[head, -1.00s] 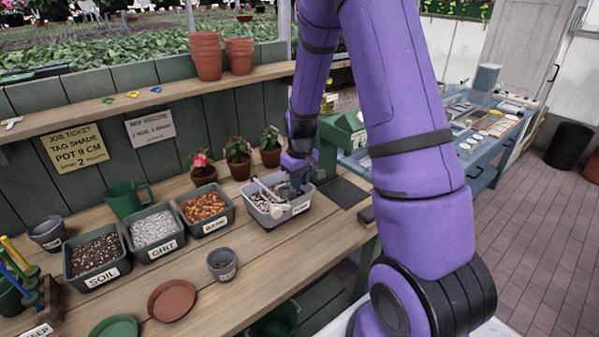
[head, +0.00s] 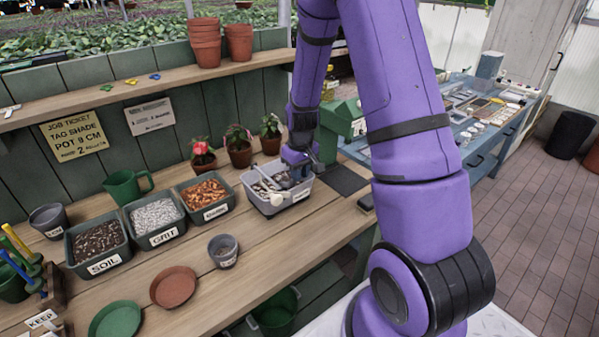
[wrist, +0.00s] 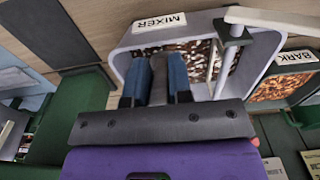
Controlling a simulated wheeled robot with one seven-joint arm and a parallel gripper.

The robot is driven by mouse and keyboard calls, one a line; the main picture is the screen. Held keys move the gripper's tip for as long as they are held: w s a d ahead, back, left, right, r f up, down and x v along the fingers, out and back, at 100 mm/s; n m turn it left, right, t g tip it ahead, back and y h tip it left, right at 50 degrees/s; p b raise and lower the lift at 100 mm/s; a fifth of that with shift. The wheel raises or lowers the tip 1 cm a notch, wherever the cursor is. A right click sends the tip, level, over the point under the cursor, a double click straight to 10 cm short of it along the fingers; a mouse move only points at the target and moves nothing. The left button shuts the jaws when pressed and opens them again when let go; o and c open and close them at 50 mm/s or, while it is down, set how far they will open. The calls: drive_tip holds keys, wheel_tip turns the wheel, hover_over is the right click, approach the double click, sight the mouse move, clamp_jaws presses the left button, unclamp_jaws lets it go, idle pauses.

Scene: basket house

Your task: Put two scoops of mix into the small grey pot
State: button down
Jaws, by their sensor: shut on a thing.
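The small grey pot (head: 223,256) stands on the bench, with some dark material inside. The grey mixer tub (head: 277,207) stands behind it to the right and holds a speckled mix; its label reads MIXER in the wrist view (wrist: 125,62). My gripper (head: 297,176) points down into the tub. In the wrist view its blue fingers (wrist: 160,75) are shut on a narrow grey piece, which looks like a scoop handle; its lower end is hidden. A pale tool (head: 270,192) with a round end lies across the tub's rim, beside my gripper.
Tubs of soil (head: 97,270), grit (head: 150,240) and bark (head: 220,213) line up left of the mixer tub. Potted plants (head: 238,157) stand behind. A terracotta saucer (head: 173,289) and a green saucer (head: 116,320) lie at the front.

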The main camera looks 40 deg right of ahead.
drive_tip(key=shift+r, duration=0.2)
wheel_tip(320, 180, up, 10)
drive_tip(key=s+t, duration=0.1)
drive_tip(key=shift+t, duration=0.4)
idle(0.5)
drive_tip(key=shift+s+f, duration=0.1)
idle(0.4)
